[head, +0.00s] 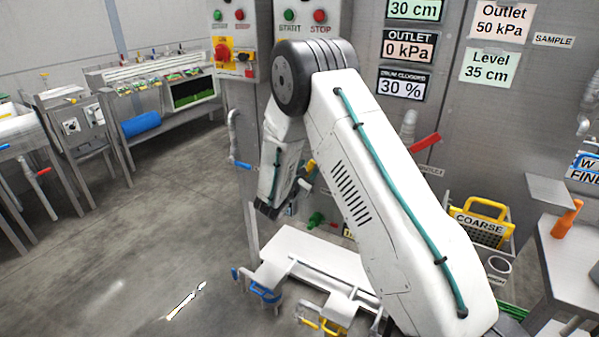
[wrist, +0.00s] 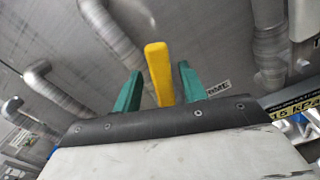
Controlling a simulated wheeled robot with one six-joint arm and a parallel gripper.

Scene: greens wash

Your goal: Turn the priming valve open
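A yellow lever handle (wrist: 158,55) stands up between the two green fingers of my gripper (wrist: 160,70) in the wrist view. A small label partly reading "RIME" (wrist: 218,88) is on the grey panel just right of it. My gripper is open, with a narrow gap on each side of the handle, so it is around the handle without visibly pressing on it. In the head view a small bit of yellow (head: 311,167) shows beside my wrist. My arm hides most of the gripper and the valve body there.
Pipes (wrist: 112,35) run along the panel around my gripper. In the head view a red lever (head: 425,143) and a blue lever (head: 240,165) flank my arm. A white bench (head: 310,262) stands low in front, and a yellow COARSE basket (head: 482,222) is at right.

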